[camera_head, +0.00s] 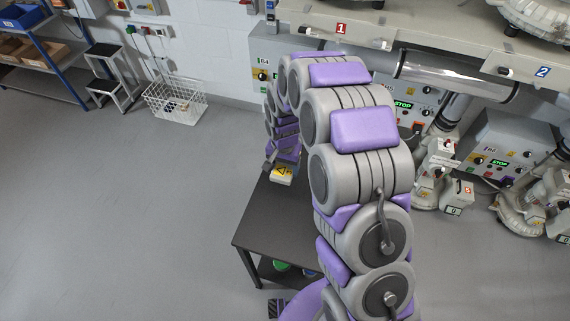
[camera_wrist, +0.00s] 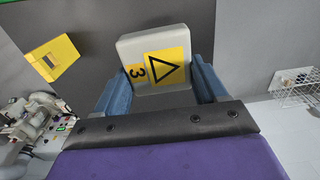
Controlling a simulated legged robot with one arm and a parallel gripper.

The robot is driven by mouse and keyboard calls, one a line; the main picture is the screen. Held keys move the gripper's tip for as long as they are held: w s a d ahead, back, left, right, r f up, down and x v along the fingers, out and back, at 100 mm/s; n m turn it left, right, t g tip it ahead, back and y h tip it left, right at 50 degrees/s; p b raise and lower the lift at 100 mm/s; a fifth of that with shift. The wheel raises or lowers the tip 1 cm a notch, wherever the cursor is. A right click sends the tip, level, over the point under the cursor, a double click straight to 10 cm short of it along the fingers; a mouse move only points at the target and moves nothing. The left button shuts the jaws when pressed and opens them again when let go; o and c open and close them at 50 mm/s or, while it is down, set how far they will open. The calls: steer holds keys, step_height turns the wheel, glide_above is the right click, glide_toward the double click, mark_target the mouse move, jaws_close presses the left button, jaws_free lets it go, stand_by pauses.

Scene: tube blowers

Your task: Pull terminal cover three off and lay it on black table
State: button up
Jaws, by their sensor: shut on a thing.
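Terminal cover three (camera_wrist: 155,45) is a pale grey block with a yellow label showing a black triangle and the number 3. My gripper (camera_wrist: 160,84) is shut on it, one blue finger on each side in the wrist view. In the head view the cover (camera_head: 282,175) shows at the far end of the black table (camera_head: 262,222), below the end of my arm. I cannot tell whether it touches the tabletop. My arm hides the fingers and the table's right side there.
A yellow block (camera_wrist: 52,58) lies to the left in the wrist view. Blower control boxes (camera_head: 500,150) and tubes line the wall at right. A white wire basket (camera_head: 176,100) and a step stool (camera_head: 108,75) stand at back left. The floor left of the table is clear.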

mark_target(283, 189)
steer(key=shift+a+f+b, duration=0.2)
steer(key=shift+a+f, duration=0.05)
steer(key=shift+f, duration=0.4)
steer(key=shift+a+f+b, duration=0.15)
steer(key=shift+a+f, duration=0.05)
steer(key=shift+f, duration=0.4)
steer(key=shift+d+f+b, duration=0.25)
steer(key=shift+f, duration=0.45)
steer(key=shift+d+f+b, duration=0.2)
steer(key=shift+f, duration=0.5)
steer(key=shift+a+f+b, duration=0.15)
steer(key=shift+f+b, duration=0.2)
steer(key=shift+f, duration=0.75)
steer(key=shift+a+f+b, duration=0.15)
steer(key=shift+f+b, duration=0.2)
steer(key=shift+f, duration=0.75)
steer(key=shift+d+f, duration=0.15)
steer(key=shift+f, duration=0.15)
steer(key=o, duration=1.4)
steer(key=shift+o, duration=0.2)
